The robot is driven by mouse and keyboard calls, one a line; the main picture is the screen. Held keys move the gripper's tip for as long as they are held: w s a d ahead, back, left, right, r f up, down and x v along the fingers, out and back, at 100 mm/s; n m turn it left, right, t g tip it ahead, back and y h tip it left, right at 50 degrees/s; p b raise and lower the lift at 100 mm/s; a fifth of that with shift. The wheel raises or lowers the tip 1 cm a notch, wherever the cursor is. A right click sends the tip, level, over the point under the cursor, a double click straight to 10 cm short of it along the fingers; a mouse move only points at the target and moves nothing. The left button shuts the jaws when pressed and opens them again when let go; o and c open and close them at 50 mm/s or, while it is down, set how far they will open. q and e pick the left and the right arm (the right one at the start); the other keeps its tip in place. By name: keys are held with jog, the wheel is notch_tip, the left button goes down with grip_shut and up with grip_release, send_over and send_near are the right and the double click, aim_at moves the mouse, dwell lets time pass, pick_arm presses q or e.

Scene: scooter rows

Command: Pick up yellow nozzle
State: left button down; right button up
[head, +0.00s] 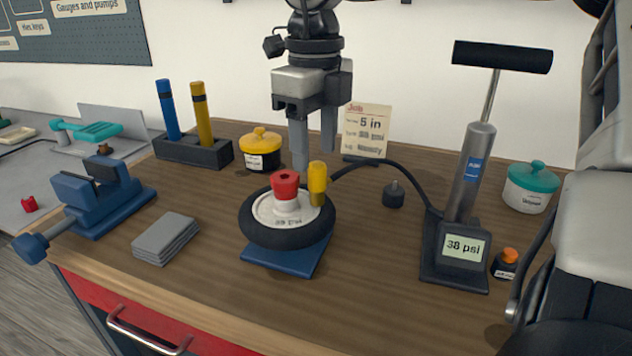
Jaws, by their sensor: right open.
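The yellow nozzle (317,178) is a short upright cylinder at the right edge of a small black-tyred wheel (262,232). A black hose (385,163) runs from beside it to the pump. My right gripper (314,157) points down from the top centre, open and empty. Its two grey fingers end close to the nozzle's top, one to the left and one to the right in the picture. I cannot tell whether they touch it or stand behind it. My left gripper is not in view.
The wheel lies on a blue base (285,262) with a red knob (285,183) at its hub. The pump (465,205) reads 38 psi. A job card (368,130), yellow-lidded pot (262,152), blue vise (95,200) and grey stack (165,238) stand around. The front middle is clear.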

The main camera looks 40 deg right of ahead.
aim_at(317, 182)
jog(key=shift+w+d+f, duration=0.1)
jog(key=shift+d+f, duration=0.05)
jog(key=shift+f, duration=1.6)
jog(key=shift+d+f, duration=0.1)
jog(key=shift+f, duration=1.6)
grip_shut()
